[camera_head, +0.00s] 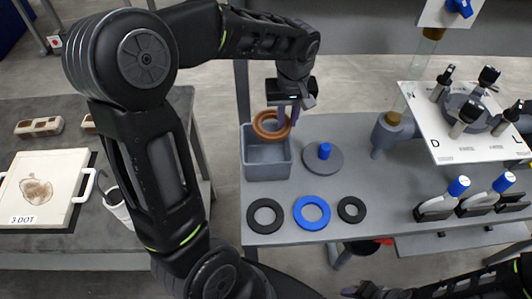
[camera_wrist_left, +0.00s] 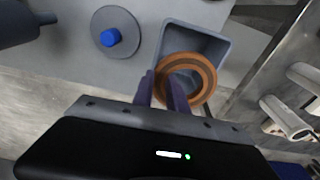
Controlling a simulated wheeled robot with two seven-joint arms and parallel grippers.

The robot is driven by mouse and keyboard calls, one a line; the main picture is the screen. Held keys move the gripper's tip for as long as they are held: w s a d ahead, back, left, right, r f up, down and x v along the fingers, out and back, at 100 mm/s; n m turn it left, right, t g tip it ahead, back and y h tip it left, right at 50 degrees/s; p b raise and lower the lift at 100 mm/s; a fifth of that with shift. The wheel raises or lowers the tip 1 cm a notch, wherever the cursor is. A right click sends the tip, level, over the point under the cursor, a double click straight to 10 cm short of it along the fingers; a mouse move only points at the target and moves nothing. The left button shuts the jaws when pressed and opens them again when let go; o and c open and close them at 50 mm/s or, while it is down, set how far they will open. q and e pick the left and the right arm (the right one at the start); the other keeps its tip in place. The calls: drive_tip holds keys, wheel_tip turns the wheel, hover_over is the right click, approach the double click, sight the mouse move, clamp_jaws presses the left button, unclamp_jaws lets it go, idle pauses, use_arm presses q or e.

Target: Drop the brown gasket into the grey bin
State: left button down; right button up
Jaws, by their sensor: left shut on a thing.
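The brown gasket (camera_head: 265,124) is a ring held in my left gripper (camera_head: 290,112), above the grey bin. In the left wrist view the gasket (camera_wrist_left: 203,70) shows between the fingertips of the left gripper (camera_wrist_left: 163,88), overlapping the bin's opening. The grey bin (camera_head: 266,172) is an open box at the left end of the grey table; its wall also shows in the left wrist view (camera_wrist_left: 222,50). The gasket appears tilted and hides part of the bin's inside. My right gripper (camera_head: 375,290) is at the bottom edge, dark and partly visible; its jaws are unclear.
A grey disc with a blue knob (camera_head: 324,152) stands right of the bin. A black ring (camera_head: 265,215), a blue ring (camera_head: 312,213) and a smaller black ring (camera_head: 351,210) lie in front. A white panel with valves (camera_head: 470,117) stands at right.

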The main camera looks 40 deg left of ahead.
use_arm(q)
drive_tip(key=s+a+n, duration=0.1)
drive_tip(key=s+a+r+n, duration=0.1)
drive_tip(key=shift+s+a+n, duration=0.2)
drive_tip(key=shift+a+n, duration=0.05)
drive_tip(key=shift+n, duration=0.05)
drive_tip(key=shift+f, duration=0.1)
wheel_tip(320, 180, down, 6)
drive_tip(key=b, duration=0.4)
drive_tip(key=c, duration=1.2)
unclamp_jaws()
drive_tip(key=shift+c, duration=0.2)
wheel_tip(320, 180, up, 8)
drive_tip(key=shift+s+d+b, duration=0.2)
drive_tip(key=shift+d+b, duration=0.2)
drive_tip(key=shift+d, duration=0.05)
